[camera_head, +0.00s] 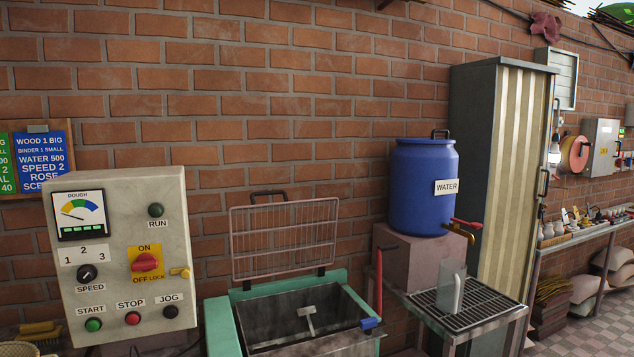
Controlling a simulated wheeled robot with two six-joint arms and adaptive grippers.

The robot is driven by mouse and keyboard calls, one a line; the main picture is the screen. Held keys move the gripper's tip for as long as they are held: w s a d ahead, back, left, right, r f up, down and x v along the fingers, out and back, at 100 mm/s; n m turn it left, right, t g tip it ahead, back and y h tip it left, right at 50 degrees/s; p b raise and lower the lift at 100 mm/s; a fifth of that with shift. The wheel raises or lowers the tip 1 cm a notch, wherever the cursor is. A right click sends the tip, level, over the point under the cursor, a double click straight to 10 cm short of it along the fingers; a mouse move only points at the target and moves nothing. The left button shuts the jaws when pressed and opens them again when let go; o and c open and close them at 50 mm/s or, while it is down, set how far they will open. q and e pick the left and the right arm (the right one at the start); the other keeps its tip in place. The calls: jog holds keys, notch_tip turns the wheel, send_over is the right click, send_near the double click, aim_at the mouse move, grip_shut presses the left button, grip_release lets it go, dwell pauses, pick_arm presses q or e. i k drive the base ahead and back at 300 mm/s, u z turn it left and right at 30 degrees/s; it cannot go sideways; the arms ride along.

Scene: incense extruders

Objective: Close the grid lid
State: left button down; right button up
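The grid lid (284,239) is a wire grid in a thin frame with a dark handle (269,194) on its top edge. It stands upright, open, at the back of a green-rimmed mixer trough (222,328). The trough is uncovered, and a grey paddle (308,319) shows inside it. A lever with a red grip (379,282) and a blue end (370,323) stands at the trough's right side. Neither of my grippers shows in the head view.
A control box (122,235) with dial and buttons stands left of the trough. At right, a blue water barrel (423,190) sits on a block, above a grated stand (497,308) holding a metal jug (452,287). A tall cabinet (473,130) stands behind. A brick wall backs the lid.

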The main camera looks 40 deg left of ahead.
aim_at(247, 281)
jog(key=u, duration=0.25)
jog(key=i, duration=1.25)
jog(key=u, duration=0.5)
